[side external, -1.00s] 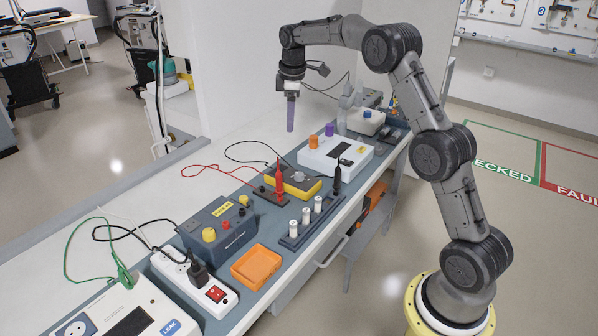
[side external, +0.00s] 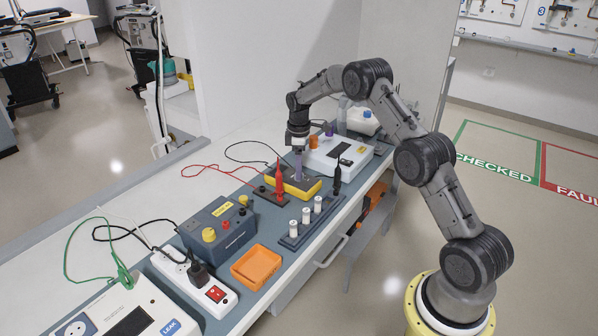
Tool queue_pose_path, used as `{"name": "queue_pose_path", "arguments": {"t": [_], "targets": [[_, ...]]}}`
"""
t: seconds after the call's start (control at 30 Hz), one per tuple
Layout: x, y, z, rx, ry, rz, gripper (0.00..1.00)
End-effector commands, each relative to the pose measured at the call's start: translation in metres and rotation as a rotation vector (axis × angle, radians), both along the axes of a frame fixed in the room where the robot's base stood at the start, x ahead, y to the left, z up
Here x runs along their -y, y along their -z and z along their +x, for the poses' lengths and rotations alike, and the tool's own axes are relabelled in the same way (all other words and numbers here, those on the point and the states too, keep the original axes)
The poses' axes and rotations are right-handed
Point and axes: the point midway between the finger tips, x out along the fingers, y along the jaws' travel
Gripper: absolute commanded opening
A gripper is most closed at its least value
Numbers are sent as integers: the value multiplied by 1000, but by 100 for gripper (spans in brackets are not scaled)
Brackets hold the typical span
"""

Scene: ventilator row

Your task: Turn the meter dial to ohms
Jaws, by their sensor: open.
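The yellow meter (side external: 307,189) lies on the bench mat with its dark face up. Its grey dial, visible a second ago near the middle of the face, is now hidden behind my gripper (side external: 298,177). My gripper points straight down over the dial, with its purple-grey fingers at or just above it. The fingers are open; from this side I cannot tell whether they touch the dial or stand around it. The dial's markings are too small to read.
A red probe (side external: 279,178) and a black probe (side external: 337,178) stand upright on either side of the meter. A white device (side external: 325,160) with orange and purple knobs sits behind. White cylinders (side external: 306,216) stand in front. Red and black leads (side external: 215,167) curl to the left.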

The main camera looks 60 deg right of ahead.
Motion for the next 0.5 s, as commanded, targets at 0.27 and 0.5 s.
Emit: {"name": "queue_pose_path", "arguments": {"t": [0.27,0.5], "targets": [[1,22,1,1,0,-1,69],[1,23,1,0,0,0,69]]}}
